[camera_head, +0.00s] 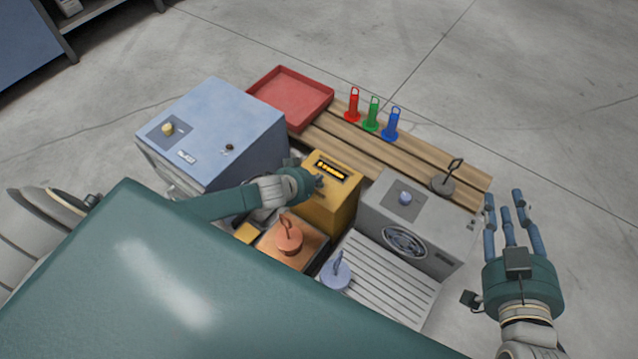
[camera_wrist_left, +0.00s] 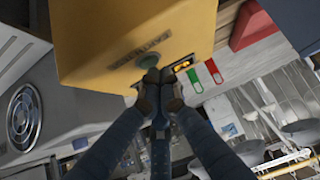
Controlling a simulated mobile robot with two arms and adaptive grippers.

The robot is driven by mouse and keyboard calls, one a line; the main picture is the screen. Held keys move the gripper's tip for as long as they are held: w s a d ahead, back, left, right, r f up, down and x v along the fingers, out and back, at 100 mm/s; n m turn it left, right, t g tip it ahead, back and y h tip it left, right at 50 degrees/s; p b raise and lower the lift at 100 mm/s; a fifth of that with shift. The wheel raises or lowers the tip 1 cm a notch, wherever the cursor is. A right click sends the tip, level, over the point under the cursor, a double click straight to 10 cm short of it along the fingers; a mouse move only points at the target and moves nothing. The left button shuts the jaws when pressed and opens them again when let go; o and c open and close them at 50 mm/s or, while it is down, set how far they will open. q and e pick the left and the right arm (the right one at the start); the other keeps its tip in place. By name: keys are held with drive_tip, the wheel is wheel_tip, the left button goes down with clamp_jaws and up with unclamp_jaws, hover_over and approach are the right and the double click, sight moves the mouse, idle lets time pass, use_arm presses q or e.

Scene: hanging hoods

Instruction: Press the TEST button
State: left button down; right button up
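The yellow box (camera_head: 328,208) stands mid-bench with a lit amber display (camera_head: 332,169) on top. My left gripper (camera_head: 312,181) reaches in from the left over the box. Its fingertips (camera_wrist_left: 157,78) are together, empty, right at the green button and partly covering it; I cannot tell if they touch it. My right gripper (camera_head: 515,208) is open and empty, off the bench at the right.
A blue-grey box (camera_head: 225,125) with a yellow knob stands left. A grey unit (camera_head: 415,210) with a fan stands right. Behind are a red tray (camera_head: 292,92) and red (camera_head: 352,105), green (camera_head: 372,115) and blue (camera_head: 391,125) hooked pieces. Weights with hooks stand in front.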

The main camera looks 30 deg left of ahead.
use_arm(q)
drive_tip(key=shift+f, duration=0.35)
use_arm(e)
drive_tip(key=shift+w+a+r+t, duration=0.15)
drive_tip(key=shift+r+t, duration=0.05)
drive_tip(key=shift+r, duration=0.25)
drive_tip(key=shift+w+a+r+t, duration=0.1)
drive_tip(key=shift+r+t, duration=0.1)
drive_tip(key=shift+r, duration=0.25)
idle(0.6)
idle(0.3)
use_arm(q)
drive_tip(key=shift+r, duration=0.3)
drive_tip(key=shift+r+p, duration=0.25)
drive_tip(key=shift+p, duration=0.3)
drive_tip(key=shift+r, duration=0.2)
use_arm(e)
drive_tip(key=s+d+f+g, duration=0.1)
drive_tip(key=s+f+g, duration=0.1)
drive_tip(key=f, duration=0.2)
drive_tip(key=s+d+f+g+h, duration=0.1)
drive_tip(key=s+f+g, duration=0.1)
drive_tip(key=f, duration=0.3)
drive_tip(key=shift+s+d+f+g, duration=0.25)
drive_tip(key=shift+s+d+g, duration=0.1)
drive_tip(key=shift+g, duration=0.15)
drive_tip(key=shift+r, duration=0.1)
